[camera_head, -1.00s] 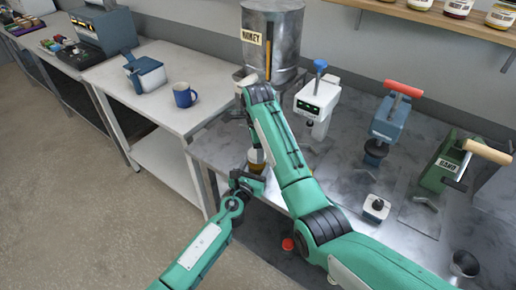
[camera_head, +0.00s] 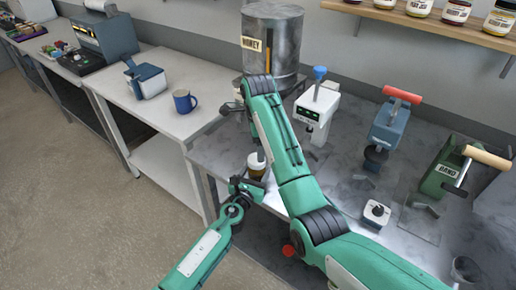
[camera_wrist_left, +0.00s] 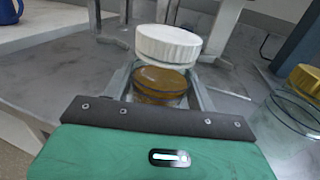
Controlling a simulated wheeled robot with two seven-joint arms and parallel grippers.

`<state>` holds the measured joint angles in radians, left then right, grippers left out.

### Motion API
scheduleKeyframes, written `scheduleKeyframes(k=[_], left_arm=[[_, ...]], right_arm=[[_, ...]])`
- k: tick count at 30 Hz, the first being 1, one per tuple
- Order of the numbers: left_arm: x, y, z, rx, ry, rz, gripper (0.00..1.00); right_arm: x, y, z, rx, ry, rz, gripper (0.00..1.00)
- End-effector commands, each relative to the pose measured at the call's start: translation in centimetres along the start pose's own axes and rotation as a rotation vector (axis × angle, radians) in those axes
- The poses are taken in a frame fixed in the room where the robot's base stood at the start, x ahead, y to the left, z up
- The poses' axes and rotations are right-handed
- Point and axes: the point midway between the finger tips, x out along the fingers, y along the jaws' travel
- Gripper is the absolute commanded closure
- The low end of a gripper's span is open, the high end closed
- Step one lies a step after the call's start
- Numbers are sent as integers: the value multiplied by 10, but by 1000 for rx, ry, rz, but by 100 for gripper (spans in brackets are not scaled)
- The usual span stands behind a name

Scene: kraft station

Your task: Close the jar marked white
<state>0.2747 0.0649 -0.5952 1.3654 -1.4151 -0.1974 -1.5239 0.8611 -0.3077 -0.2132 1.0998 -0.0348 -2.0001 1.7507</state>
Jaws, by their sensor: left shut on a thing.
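My left gripper (camera_head: 246,187) is shut on a small jar of amber honey (camera_head: 257,172), at the front edge of the grey worktop. In the left wrist view, the jar (camera_wrist_left: 160,87) is between the fingers. A white ridged lid (camera_wrist_left: 168,43) is at its mouth and looks slightly raised and off-centre; I cannot tell whether it is seated.
A metal honey tank (camera_head: 285,40) stands behind. A white device (camera_head: 317,105), a blue press (camera_head: 388,127) and a green press (camera_head: 447,172) are to the right. A blue mug (camera_head: 184,101) stands on the left table. A gold-lidded glass jar (camera_wrist_left: 300,100) is at the wrist view's right.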

Motion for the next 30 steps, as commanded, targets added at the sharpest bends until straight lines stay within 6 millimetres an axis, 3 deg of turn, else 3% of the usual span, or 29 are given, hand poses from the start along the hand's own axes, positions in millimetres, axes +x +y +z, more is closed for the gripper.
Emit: scheduleKeyframes(k=[7,11,30], left_arm=[[0,0,0,1,0,1,100],[0,1,0,1,0,1,100],[0,0,0,1,0,1,100]], right_arm=[[-1,-1,0,-22,0,-4,30],[-7,-5,2,-138,3,-22,30],[-49,-24,26,-1389,85,-117,30]])
